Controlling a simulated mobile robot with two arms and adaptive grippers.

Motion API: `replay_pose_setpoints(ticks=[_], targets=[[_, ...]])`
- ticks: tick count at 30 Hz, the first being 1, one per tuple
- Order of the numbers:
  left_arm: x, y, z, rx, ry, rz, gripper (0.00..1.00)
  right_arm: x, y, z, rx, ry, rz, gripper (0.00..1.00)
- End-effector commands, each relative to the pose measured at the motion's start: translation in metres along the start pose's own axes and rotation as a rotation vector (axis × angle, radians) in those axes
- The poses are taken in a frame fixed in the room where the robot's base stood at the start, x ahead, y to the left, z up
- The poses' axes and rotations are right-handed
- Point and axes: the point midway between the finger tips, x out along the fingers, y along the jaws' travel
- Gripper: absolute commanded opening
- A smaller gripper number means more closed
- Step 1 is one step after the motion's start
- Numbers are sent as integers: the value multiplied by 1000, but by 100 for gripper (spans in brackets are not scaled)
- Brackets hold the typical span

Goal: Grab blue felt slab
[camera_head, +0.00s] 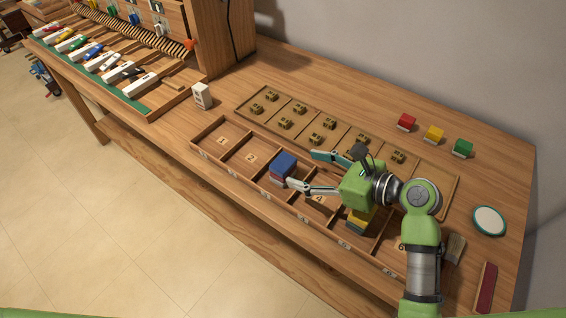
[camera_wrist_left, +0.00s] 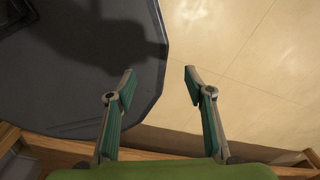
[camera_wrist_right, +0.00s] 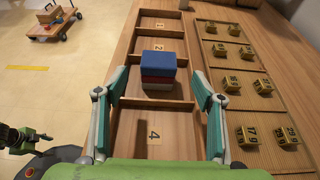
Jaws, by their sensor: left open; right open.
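A blue felt slab (camera_head: 284,159) tops a small stack in the third compartment of the numbered tray (camera_head: 207,132). Below it are a red layer and a pale layer. The blue slab also shows in the right wrist view (camera_wrist_right: 158,61), ahead of the fingers. My right gripper (camera_head: 305,171) is open and empty, its fingers pointing at the stack and apart from it. In the right wrist view the right gripper (camera_wrist_right: 159,95) spans the compartment row. My left gripper (camera_wrist_left: 159,75) is open and empty over the floor and a dark base; it is not in the head view.
Yellow blocks (camera_head: 360,218) sit in a compartment under my right arm. A tray of brass weights (camera_head: 285,123) lies behind. A white block (camera_head: 202,96) stands left. Compartments 1 and 2 are empty.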

Motion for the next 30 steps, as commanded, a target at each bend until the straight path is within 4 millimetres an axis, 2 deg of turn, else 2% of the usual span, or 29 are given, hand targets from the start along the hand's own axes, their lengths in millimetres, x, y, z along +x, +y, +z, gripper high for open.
replay_pose_setpoints(ticks=[4, 7, 12, 17, 24, 28, 30], targets=[[0, -1, -5, 0, 6, -1, 48, 10, 0, 0, -2, 1, 0, 62], [-1, -3, -17, 0, 22, -3, 48, 20, 2, 2, 0, -1, 1, 62], [-2, -4, -32, 0, 47, -5, 48, 46, 4, 5, 1, 0, 1, 62], [-2, -4, -30, 0, 43, -5, 48, 60, 4, 4, -1, 2, 0, 62], [-2, -3, -21, 0, 31, -3, 48, 61, 3, 4, -1, 2, -1, 62], [-2, -2, -18, 0, 26, -3, 48, 61, 3, 4, -1, 2, -1, 30], [-2, -2, -18, 0, 26, -3, 48, 61, 3, 4, -1, 2, -1, 30]])
